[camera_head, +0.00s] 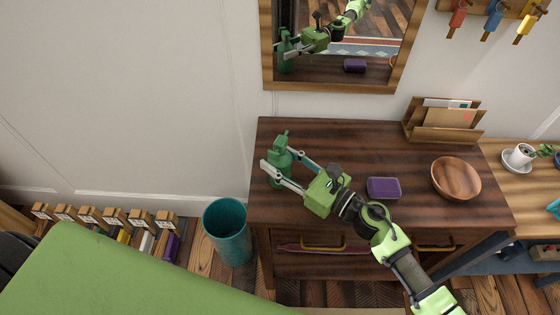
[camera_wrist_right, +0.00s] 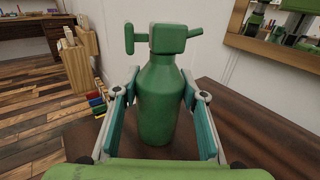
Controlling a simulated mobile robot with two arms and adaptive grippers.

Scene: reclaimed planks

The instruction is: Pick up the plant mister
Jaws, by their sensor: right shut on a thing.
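The plant mister (camera_head: 279,158) is a green bottle with a spray head, upright at the left end of the dark wooden dresser. My right gripper (camera_head: 283,168) reaches it from the right, with its fingers shut on the bottle's body. In the right wrist view the mister (camera_wrist_right: 157,100) stands centred between the two fingers of the gripper (camera_wrist_right: 158,103), its nozzle pointing right. I cannot tell whether its base rests on the dresser top. My left gripper is not in view.
On the dresser (camera_head: 330,138) are a purple box (camera_head: 383,188), a wooden bowl (camera_head: 456,178) and a letter holder (camera_head: 444,121). A mirror (camera_head: 268,60) hangs behind. A teal bin (camera_head: 227,232) stands on the floor to the left. A cup (camera_head: 523,152) sits on the right-hand table.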

